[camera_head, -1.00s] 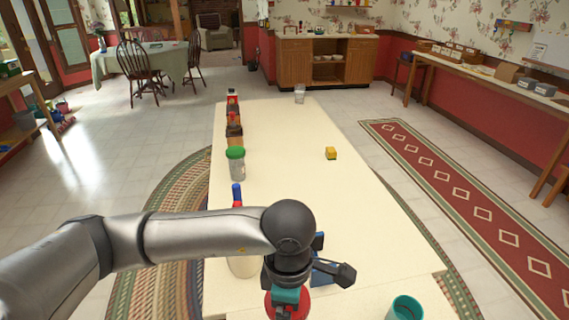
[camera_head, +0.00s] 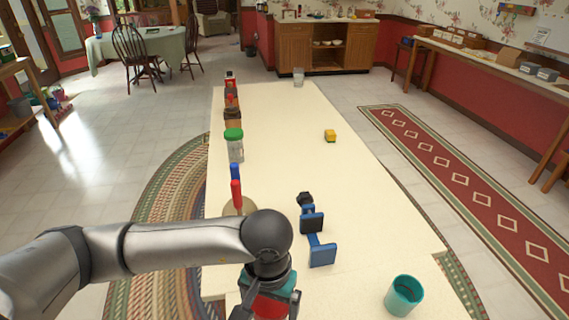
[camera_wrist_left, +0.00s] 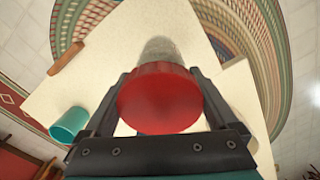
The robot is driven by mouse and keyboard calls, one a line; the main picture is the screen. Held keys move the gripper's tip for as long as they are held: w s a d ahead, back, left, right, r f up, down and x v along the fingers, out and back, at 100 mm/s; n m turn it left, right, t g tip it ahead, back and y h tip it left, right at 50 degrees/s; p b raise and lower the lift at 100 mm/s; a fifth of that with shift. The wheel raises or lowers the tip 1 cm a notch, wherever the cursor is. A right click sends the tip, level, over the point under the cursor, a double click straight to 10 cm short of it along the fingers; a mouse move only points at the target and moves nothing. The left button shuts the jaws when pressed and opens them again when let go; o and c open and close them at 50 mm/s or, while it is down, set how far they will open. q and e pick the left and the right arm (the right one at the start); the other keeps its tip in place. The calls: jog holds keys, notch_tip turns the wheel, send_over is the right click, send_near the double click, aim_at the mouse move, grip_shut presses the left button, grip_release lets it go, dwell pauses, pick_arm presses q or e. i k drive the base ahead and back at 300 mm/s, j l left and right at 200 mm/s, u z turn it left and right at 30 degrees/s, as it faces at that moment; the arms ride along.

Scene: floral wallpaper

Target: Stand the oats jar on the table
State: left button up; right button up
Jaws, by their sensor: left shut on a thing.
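My left gripper (camera_head: 266,308) is at the near end of the cream table (camera_head: 290,165), pointing down. It is shut on a jar with a red lid (camera_wrist_left: 158,98), which I take to be the oats jar; no label can be read. In the left wrist view the red lid lies between the fingers (camera_wrist_left: 160,80), with the clear body beyond it. In the head view a bit of red (camera_head: 268,306) shows between the fingers. The jar's base is hidden, so I cannot tell whether it touches the table. My right gripper is not in view.
A blue and black object (camera_head: 316,235) lies right of my left arm. A teal cup (camera_head: 404,295) stands at the near right. A green-lidded jar (camera_head: 234,147) and several items line the left edge. The table's middle is clear.

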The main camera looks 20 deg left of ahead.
aim_at(363, 192)
jog(key=l+z, duration=0.35)
jog(key=z, duration=0.2)
jog(key=i+l+z, duration=0.25)
jog(key=i+l, duration=0.2)
jog(key=l, duration=0.25)
jog(key=i+l+z, duration=0.3)
jog(key=i+l, duration=0.2)
jog(key=i+l+u, duration=0.3)
jog(key=i, duration=0.3)
jog(key=i+l+u, duration=0.3)
jog(key=i, duration=0.25)
jog(key=i+j+u, duration=0.15)
jog(key=i+u, duration=0.2)
jog(key=u, duration=0.15)
jog(key=i+u, duration=0.35)
jog(key=u, duration=0.15)
jog(key=i+l+u, duration=0.15)
jog(key=i+u, duration=0.3)
jog(key=i+j+u, duration=0.15)
jog(key=u, duration=0.35)
jog(key=i+u, duration=0.5)
jog(key=i+l+u, duration=0.1)
jog(key=u, duration=0.4)
jog(key=i+u, duration=0.3)
jog(key=i+l+u, duration=0.25)
jog(key=j, duration=0.1)
